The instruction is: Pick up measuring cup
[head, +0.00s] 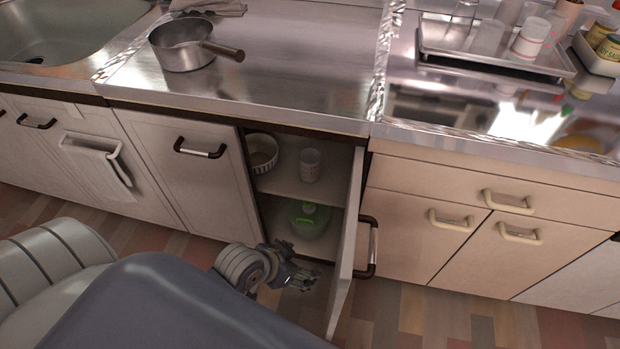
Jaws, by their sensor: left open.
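A small whitish cup with faint reddish markings (310,165), which looks like a measuring cup, stands upright on the upper shelf of the open cabinet. A similar cup with red markings (530,38) stands on the metal tray (490,54) at the upper right. My left gripper (303,277) is open and empty, low in front of the cabinet opening. It is below the shelf cup and apart from it. My right gripper is not in view.
A white bowl (262,152) sits left of the shelf cup, and a green container (309,218) stands on the lower level. The open cabinet door (346,245) sticks out just right of my gripper. A pot (184,45) stands on the counter.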

